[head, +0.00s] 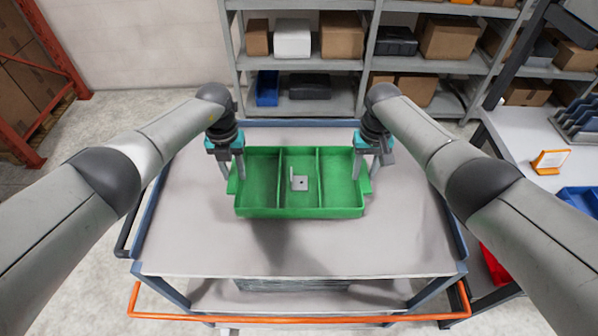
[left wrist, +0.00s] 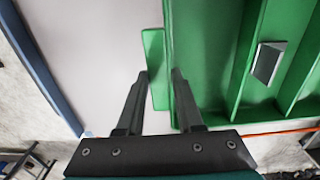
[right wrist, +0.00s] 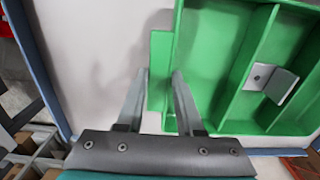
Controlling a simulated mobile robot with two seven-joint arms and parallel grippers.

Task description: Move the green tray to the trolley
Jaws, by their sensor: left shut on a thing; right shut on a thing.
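The green tray (head: 300,212) has three compartments and a tab handle at each end. It is over the trolley's grey top (head: 340,245), with a shadow on the top in front of it; I cannot tell for sure whether it touches. A grey metal bracket (head: 300,184) lies in the middle compartment. My left gripper (head: 232,170) is shut on the left handle, which shows between its fingers in the left wrist view (left wrist: 153,60). My right gripper (head: 367,168) is shut on the right handle, seen in the right wrist view (right wrist: 159,60).
The trolley has a blue frame and an orange front bar (head: 300,319). Shelves with boxes (head: 342,36) stand behind it. A bench (head: 520,135) with an orange-framed sign (head: 550,161) and a blue bin (head: 580,200) is at the right. The front of the trolley top is clear.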

